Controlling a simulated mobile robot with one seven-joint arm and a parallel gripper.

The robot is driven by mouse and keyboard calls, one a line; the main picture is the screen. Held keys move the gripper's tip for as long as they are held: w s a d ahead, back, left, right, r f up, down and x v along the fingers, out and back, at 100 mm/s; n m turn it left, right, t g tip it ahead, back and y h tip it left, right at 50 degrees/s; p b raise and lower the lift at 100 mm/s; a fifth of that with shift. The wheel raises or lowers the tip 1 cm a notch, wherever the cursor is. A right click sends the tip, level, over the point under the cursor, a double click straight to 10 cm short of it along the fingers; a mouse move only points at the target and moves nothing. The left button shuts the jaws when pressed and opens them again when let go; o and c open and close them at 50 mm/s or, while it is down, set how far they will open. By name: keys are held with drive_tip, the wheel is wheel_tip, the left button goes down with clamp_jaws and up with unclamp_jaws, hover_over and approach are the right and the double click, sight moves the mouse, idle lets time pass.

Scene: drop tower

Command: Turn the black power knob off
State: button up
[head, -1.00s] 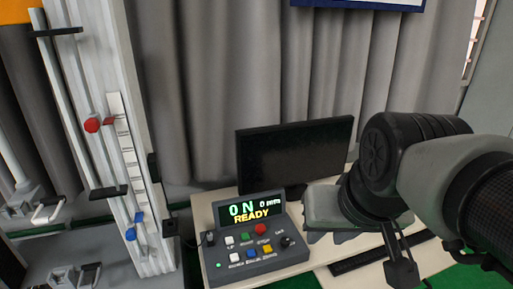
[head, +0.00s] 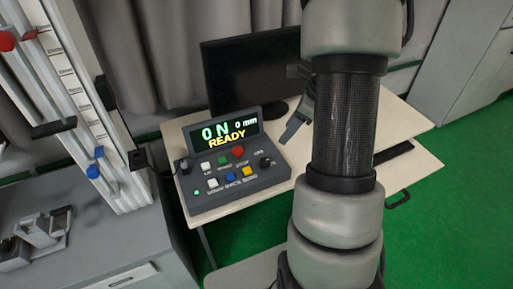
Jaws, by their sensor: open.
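The grey control box (head: 232,178) stands on the desk. My gripper (head: 294,125) is open, right of and above the box, apart from both knobs. My own arm hides much of it.
Coloured buttons (head: 238,152) lie beside the right knob. A black monitor (head: 240,75) stands behind the box. A tall rail tower (head: 85,110) rises at the left. The pale desk (head: 415,140) is mostly bare at right; green floor lies beyond.

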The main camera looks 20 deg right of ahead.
sight(265, 160)
drive_tip(key=b+x, duration=0.2)
drive_tip(key=x, duration=1.4)
drive_tip(key=shift+a+f, duration=0.1)
drive_tip(key=shift+f, duration=0.3)
drive_tip(key=c, duration=1.1)
